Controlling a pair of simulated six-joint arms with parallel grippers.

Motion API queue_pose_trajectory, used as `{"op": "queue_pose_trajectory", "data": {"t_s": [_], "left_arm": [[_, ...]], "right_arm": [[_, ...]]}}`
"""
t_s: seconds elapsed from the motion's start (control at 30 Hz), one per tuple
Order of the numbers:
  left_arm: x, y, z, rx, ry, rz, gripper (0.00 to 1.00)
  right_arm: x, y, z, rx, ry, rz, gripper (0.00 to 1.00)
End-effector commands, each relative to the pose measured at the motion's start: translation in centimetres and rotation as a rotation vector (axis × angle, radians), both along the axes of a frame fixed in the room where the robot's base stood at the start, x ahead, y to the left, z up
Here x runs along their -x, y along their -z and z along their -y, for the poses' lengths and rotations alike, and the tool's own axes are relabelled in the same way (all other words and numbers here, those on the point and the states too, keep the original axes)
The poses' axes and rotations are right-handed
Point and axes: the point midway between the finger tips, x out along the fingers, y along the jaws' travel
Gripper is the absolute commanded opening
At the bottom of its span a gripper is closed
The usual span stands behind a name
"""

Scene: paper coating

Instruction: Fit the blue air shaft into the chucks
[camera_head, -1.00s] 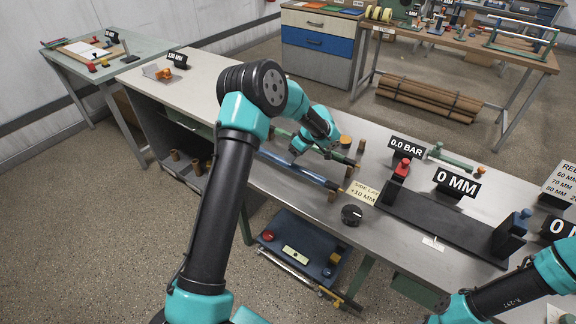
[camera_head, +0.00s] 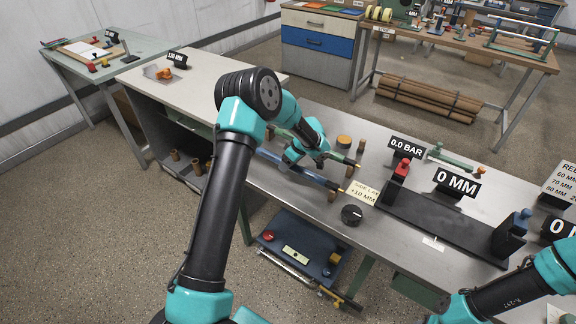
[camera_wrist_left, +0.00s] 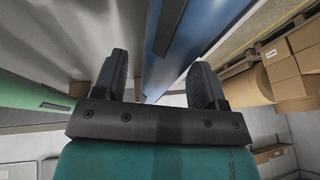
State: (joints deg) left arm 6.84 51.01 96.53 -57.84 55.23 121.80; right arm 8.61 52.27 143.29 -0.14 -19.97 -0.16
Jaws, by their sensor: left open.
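The blue air shaft (camera_head: 316,178) lies along the front of the bench on small brown supports. My left gripper (camera_head: 291,158) is right at the shaft, near its middle. In the left wrist view, the open left fingers (camera_wrist_left: 160,82) point toward the blue shaft (camera_wrist_left: 185,35), which passes across the space ahead of and between them; contact cannot be told. A red-topped block (camera_head: 402,168) and a blue-topped block (camera_head: 515,224) stand at the ends of a dark base to the right; they look like the chucks. My right arm shows at the lower right, its gripper out of view.
A green shaft (camera_head: 338,157) lies behind the blue one and also shows in the left wrist view (camera_wrist_left: 30,95). A black knob (camera_head: 352,214) and a side lay card (camera_head: 363,191) sit right of the shaft. Display signs (camera_head: 457,183) stand behind the dark base.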

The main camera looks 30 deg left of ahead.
Motion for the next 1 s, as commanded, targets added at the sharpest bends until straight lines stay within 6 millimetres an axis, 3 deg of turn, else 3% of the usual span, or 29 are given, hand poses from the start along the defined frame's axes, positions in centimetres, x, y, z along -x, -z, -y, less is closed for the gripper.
{"op": "queue_pose_trajectory", "data": {"t_s": [0.17,0.8,1.0], "left_arm": [[-0.01,-0.02,0.00,0.000,0.000,0.000,0.63],[-0.01,-0.02,0.00,0.000,0.000,0.000,0.02],[-0.06,-0.12,-0.03,-0.001,0.000,0.001,0.00]], "right_arm": [[0.00,0.00,0.00,0.000,0.000,0.000,0.43],[0.00,0.00,0.00,0.000,0.000,0.000,0.43],[0.00,0.00,0.00,0.000,0.000,0.000,0.43]]}}
